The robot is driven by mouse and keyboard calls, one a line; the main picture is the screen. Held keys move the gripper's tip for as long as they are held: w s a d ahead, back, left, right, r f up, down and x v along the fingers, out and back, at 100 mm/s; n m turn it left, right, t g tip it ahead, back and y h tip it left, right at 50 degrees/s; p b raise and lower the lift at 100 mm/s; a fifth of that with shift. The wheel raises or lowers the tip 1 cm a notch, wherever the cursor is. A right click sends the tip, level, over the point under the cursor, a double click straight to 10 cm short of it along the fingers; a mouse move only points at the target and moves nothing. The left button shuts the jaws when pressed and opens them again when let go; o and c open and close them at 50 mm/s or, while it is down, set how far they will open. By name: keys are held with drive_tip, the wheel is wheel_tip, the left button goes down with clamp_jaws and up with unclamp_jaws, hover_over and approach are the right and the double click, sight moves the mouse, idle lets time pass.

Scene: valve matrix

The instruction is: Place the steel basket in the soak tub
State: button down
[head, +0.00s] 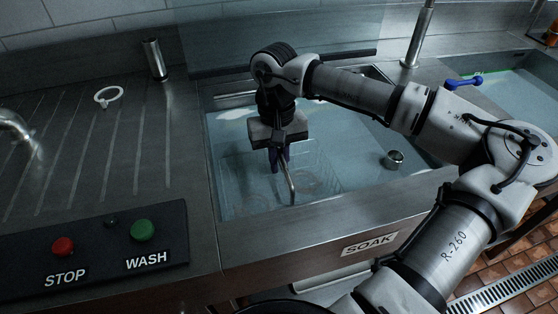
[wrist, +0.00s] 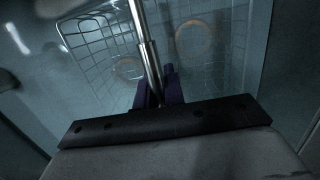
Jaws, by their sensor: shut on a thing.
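The steel basket (head: 325,172) is a wire-mesh box seen through the water in the left part of the soak tub (head: 408,200). Its mesh also shows in the wrist view (wrist: 95,50), with pale ring shapes within its outline. My gripper (head: 280,160) points down over the tub, above the basket. Its purple fingers (wrist: 158,92) are shut on a steel bar (wrist: 147,45), which looks like the basket's handle. I cannot tell whether the basket touches the tub floor.
A small round metal piece (head: 393,159) is in the tub at right. A panel with a red STOP button (head: 63,246) and a green WASH button (head: 142,230) is at front left. A white ring (head: 108,96) lies on the ribbed drainboard. A blue-handled valve (head: 463,81) stands at right.

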drive_tip(key=shift+f, duration=0.4)
drive_tip(key=c, duration=1.5)
unclamp_jaws()
drive_tip(key=r, duration=0.4)
drive_tip(key=w+r, duration=0.1)
drive_tip(key=r, duration=0.3)
drive_tip(key=r+b, duration=0.1)
drive_tip(key=r, duration=0.3)
drive_tip(key=shift+w+a, duration=0.3)
